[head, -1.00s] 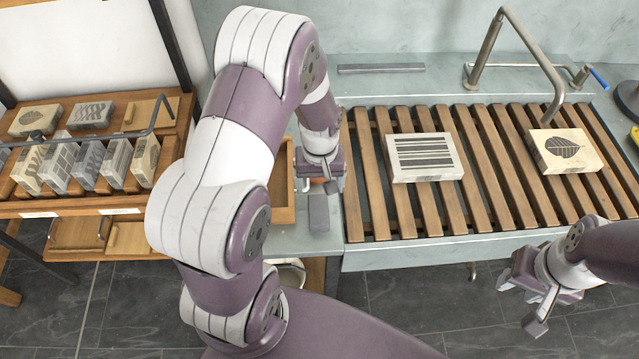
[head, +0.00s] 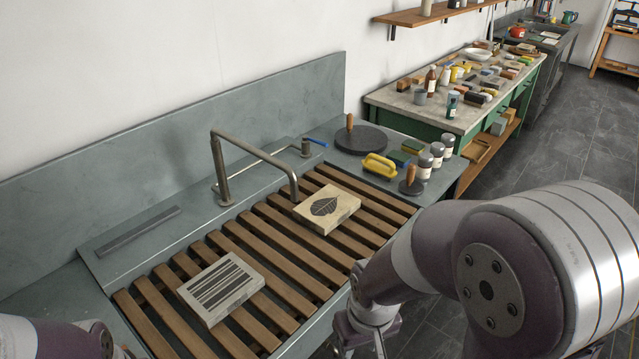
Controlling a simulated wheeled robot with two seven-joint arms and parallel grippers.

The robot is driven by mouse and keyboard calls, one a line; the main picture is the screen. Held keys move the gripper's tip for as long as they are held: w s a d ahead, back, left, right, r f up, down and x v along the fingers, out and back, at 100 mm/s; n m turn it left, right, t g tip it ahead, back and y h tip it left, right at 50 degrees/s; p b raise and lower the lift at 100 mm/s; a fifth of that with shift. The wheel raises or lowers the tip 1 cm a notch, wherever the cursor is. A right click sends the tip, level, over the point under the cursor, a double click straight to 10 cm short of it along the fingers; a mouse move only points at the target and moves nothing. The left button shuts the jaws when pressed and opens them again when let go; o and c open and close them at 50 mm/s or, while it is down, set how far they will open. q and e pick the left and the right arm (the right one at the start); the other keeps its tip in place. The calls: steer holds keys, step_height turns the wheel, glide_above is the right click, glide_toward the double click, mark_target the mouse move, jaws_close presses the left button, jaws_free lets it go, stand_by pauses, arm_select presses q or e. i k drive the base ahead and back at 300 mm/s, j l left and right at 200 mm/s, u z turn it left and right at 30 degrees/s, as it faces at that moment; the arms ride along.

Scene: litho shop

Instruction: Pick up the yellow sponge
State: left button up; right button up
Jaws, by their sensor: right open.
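A yellow piece with a raised, handle-like top (head: 379,165) lies on the grey counter beyond the slatted rack, in the head view. Behind it to the right is a small block with a green top and yellow lower part (head: 411,147), like a sponge. I cannot tell for sure which one is the yellow sponge. My right gripper (head: 362,345) is open at the bottom edge, in front of the rack and well apart from both; its fingertips are partly cut off. Of my left arm only a part shows at the bottom left; its gripper is out of view.
The wooden slatted rack (head: 262,257) bears a striped block (head: 220,288) and a leaf block (head: 326,207). A bent tap (head: 245,146) rises behind it. A dark round slab (head: 361,140), a wooden-handled tool (head: 411,183) and shaker jars (head: 425,167) crowd the yellow piece.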

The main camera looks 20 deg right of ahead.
mark_target(409, 146)
steer(key=i+l+z, duration=0.45)
steer(key=i, duration=0.4)
steer(key=i+l, duration=0.1)
steer(key=l, duration=0.3)
steer(key=i+l, duration=0.1)
steer(key=l, duration=0.3)
steer(key=i+l, duration=0.15)
steer(key=l, duration=0.25)
steer(key=i+l, duration=0.1)
steer(key=l, duration=0.3)
steer(key=i+l, duration=0.1)
steer(key=l, duration=0.25)
steer(key=i+l+z, duration=0.1)
steer(key=l, duration=0.3)
steer(key=i+l, duration=0.15)
steer(key=l, duration=0.25)
steer(key=i+l, duration=0.25)
steer(key=i, duration=0.15)
steer(key=i+l, duration=0.25)
steer(key=i, duration=0.15)
steer(key=i+l, duration=0.25)
steer(key=i, duration=0.15)
steer(key=z, duration=0.05)
